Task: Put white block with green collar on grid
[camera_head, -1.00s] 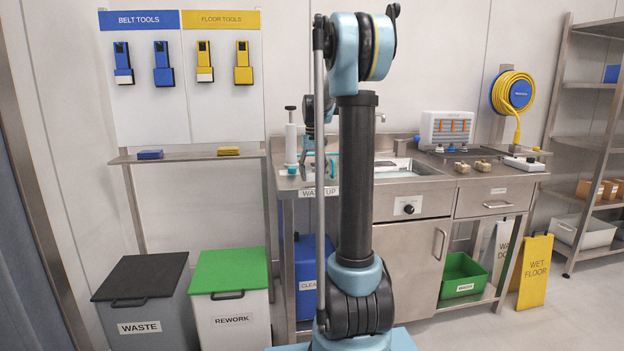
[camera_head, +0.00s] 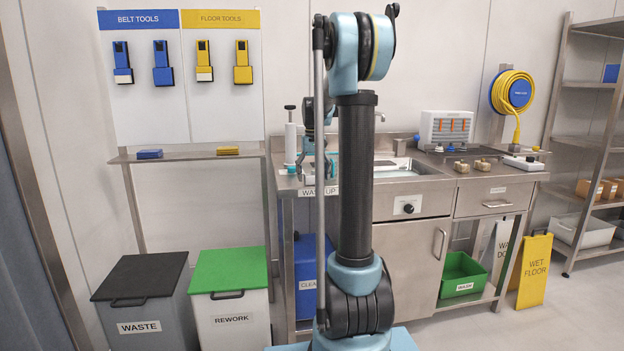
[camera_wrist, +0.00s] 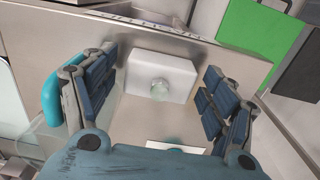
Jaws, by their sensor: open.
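I cannot make out a clear green collar. In the head view my gripper (camera_head: 318,167) is over the left end of the counter, partly behind my arm. I cannot pick out the grid for sure.
A white pump-like cylinder (camera_head: 291,143) stands close left of my gripper. The sink (camera_head: 405,168) is to its right. Lidded bins (camera_head: 231,271) stand at lower left.

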